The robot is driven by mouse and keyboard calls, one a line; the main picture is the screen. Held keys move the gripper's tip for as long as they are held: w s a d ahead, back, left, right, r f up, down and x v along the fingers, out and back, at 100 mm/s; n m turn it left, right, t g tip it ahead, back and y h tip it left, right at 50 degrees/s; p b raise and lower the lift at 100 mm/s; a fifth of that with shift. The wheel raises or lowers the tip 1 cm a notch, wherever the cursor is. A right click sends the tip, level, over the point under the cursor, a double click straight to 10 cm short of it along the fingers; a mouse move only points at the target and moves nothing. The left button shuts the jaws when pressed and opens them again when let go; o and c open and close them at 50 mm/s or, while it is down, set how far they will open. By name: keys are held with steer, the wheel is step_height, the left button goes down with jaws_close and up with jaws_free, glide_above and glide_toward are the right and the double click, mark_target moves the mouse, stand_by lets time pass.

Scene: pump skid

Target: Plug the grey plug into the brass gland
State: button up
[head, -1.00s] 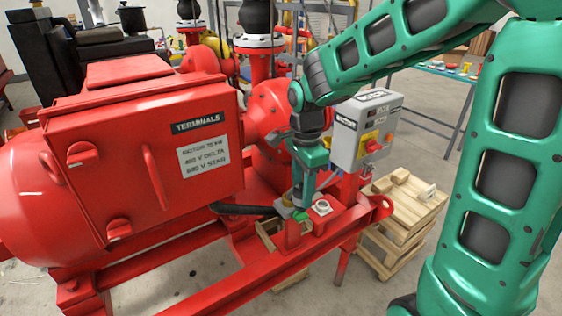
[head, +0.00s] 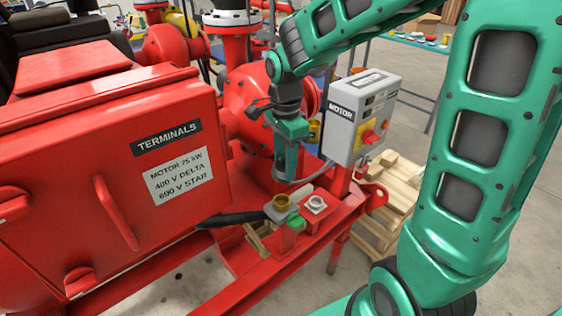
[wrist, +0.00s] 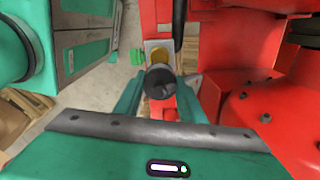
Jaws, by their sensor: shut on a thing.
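The brass gland (head: 282,203) stands open end up on a grey block on the red skid, in the head view. In the wrist view the gland (wrist: 158,56) is partly hidden behind the grey plug. My gripper (head: 286,177) points down just above the gland in the head view, apart from it. In the wrist view my gripper (wrist: 161,92) is shut on the dark grey plug (wrist: 160,80), whose round end faces the camera. The plug is hard to make out in the head view. The wrist view does not show how well plug and gland line up.
A green piece (head: 296,222) and a pale square fitting (head: 316,204) sit beside the gland. A black hose (head: 235,218) runs in from the left. The red terminal box (head: 120,165) is at left; the grey motor control box (head: 360,115) is close at right.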

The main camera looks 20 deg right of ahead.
mark_target(282, 183)
steer(key=shift+a, duration=0.35)
steer(key=shift+a+f, duration=0.1)
steer(key=shift+f, duration=2.65)
steer(key=shift+s, duration=0.15)
steer(key=shift+f, duration=1.65)
steer(key=o, duration=1.2)
steer(key=shift+o, duration=0.2)
